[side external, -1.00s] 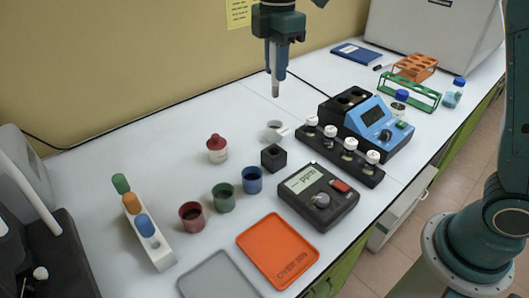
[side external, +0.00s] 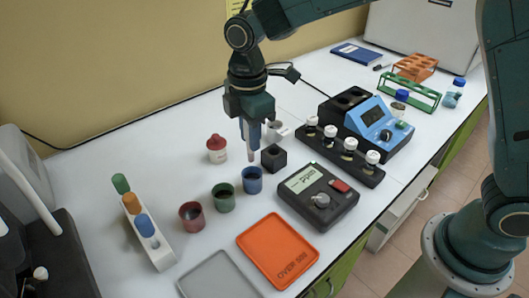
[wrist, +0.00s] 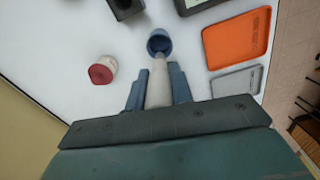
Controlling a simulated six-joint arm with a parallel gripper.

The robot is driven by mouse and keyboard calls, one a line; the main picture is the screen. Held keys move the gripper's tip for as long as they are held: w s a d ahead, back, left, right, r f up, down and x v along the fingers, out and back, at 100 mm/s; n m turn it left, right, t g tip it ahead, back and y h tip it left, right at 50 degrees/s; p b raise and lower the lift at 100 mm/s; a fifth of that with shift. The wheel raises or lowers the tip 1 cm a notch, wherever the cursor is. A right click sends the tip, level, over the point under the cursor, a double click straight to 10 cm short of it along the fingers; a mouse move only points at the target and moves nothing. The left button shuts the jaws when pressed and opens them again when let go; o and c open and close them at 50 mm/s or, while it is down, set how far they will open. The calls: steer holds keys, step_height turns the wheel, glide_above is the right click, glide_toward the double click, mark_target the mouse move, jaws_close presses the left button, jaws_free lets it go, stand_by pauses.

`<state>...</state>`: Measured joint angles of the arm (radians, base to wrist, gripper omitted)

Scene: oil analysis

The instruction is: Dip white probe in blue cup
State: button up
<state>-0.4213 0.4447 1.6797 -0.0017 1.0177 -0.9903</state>
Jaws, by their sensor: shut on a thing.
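The blue cup (side external: 252,181) stands on the white table, at the right end of a row with a green cup (side external: 223,197) and a dark red cup (side external: 192,215). It also shows in the wrist view (wrist: 159,42). My gripper (side external: 250,135) is shut on the white probe, which points down; its pale tip (side external: 251,155) is just above the blue cup in the side view. In the wrist view the probe (wrist: 159,85) lies between the two fingers, its tip near the cup's rim. I cannot tell whether the tip is over the opening.
A black block (side external: 273,158) and a meter (side external: 318,197) stand right of the cup. A red-capped white bottle (side external: 217,149) is to its left. An orange tray (side external: 277,250) and a grey tray (side external: 219,276) lie in front. A rack with colored tubes (side external: 147,233) is at left.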

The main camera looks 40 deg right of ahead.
mark_target(251, 161)
steer(key=shift+f, duration=0.15)
steer(key=shift+f, duration=1.3)
steer(key=shift+f, duration=2.6)
stand_by(0.9)
steer(key=shift+r, duration=0.1)
stand_by(1.6)
steer(key=shift+r, duration=3.8)
